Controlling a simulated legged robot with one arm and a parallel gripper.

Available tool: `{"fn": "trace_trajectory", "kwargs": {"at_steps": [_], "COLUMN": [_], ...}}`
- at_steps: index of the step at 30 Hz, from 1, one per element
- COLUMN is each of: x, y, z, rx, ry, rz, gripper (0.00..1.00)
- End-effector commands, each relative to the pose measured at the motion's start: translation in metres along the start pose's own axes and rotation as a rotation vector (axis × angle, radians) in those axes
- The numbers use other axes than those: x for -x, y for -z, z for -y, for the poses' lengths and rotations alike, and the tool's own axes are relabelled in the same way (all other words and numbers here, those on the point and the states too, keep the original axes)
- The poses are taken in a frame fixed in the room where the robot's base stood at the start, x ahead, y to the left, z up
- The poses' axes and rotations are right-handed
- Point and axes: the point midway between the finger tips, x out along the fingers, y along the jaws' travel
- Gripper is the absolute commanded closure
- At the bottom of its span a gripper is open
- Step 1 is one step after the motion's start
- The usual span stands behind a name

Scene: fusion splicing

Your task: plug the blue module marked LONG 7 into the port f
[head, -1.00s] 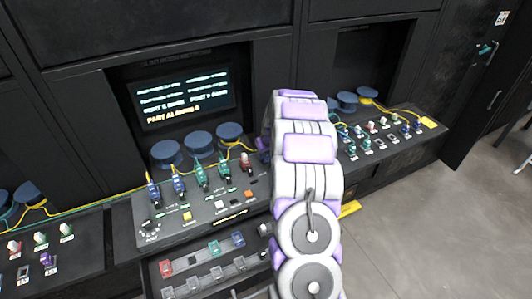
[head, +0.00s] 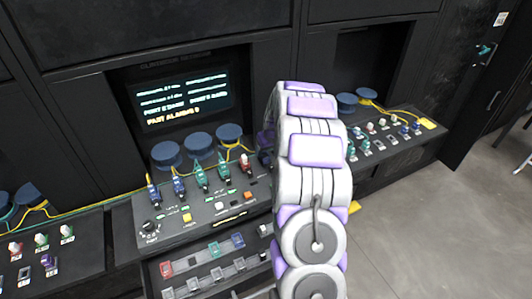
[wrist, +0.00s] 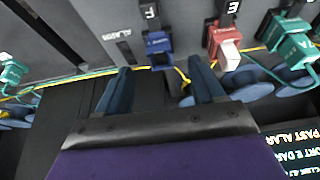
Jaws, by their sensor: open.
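In the wrist view a blue module (wrist: 158,45) stands at the place marked F (wrist: 150,12). I cannot read LONG 7 on it. My gripper (wrist: 159,66) is open and empty. Its two dark blue fingers point towards the module, one to each side, and its near end lies between the tip lines; contact does not show. In the head view my arm hides my gripper and the right end of the console (head: 172,232), including this module.
A red module (wrist: 224,45) marked E and a green module (wrist: 293,40) stand to the right of F in the wrist view. Yellow fibre (wrist: 182,76) runs close by the fingers. The drawer (head: 205,275) below the console holds several coloured pieces. A screen (head: 185,97) glows behind.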

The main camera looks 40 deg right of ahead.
Motion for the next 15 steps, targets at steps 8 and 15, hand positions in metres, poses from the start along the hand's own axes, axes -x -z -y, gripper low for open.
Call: {"fn": "trace_trajectory", "kwargs": {"at_steps": [8,15], "x": [0.066,0.108], "y": [0.001,0.002], "z": [0.0,-0.001], "rx": [0.0,0.0], "ry": [0.0,0.0], "rz": [-0.001,-0.001], "gripper": [0.32,0.32]}}
